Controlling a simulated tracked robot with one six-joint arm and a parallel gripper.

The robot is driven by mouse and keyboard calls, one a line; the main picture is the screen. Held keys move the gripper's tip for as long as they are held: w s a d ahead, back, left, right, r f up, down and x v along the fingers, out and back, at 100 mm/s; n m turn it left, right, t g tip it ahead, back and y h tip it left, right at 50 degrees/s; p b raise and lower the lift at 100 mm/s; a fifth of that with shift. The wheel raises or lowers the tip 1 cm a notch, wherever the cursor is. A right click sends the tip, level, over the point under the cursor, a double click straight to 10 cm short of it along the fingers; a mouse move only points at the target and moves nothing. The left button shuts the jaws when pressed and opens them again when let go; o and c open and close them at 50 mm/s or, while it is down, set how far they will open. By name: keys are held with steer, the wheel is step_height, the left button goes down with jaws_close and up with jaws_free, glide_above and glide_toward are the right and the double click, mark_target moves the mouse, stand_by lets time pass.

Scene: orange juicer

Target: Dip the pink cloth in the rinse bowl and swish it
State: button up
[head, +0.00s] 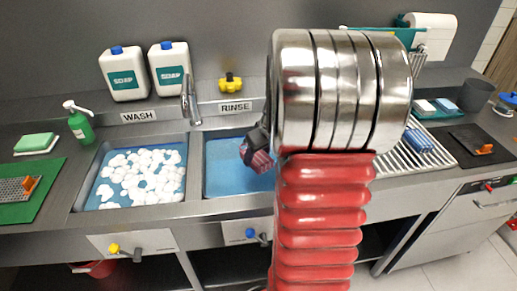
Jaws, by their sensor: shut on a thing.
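My gripper (254,143) is shut on the pink cloth (262,161), which shows as a small bunched pink-red piece below its dark fingers. Both appear over the rinse basin (222,178), a sink filled with blue water under the RINSE label. I cannot tell whether the cloth touches the water. My arm hides the right part of the basin.
The wash basin (114,204) with white foam is at the left, and the tap (190,100) stands between the basins. A drain rack (395,162) lies right of my arm.

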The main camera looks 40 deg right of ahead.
steer(key=shift+f, duration=7.05)
steer(key=shift+s, duration=0.1)
steer(key=shift+s+d, duration=0.6)
steer(key=shift+d, duration=0.35)
steer(key=shift+w+a, duration=0.65)
steer(key=shift+a, duration=0.3)
steer(key=shift+w+a, duration=0.6)
steer(key=shift+a, duration=0.3)
steer(key=shift+d, duration=0.1)
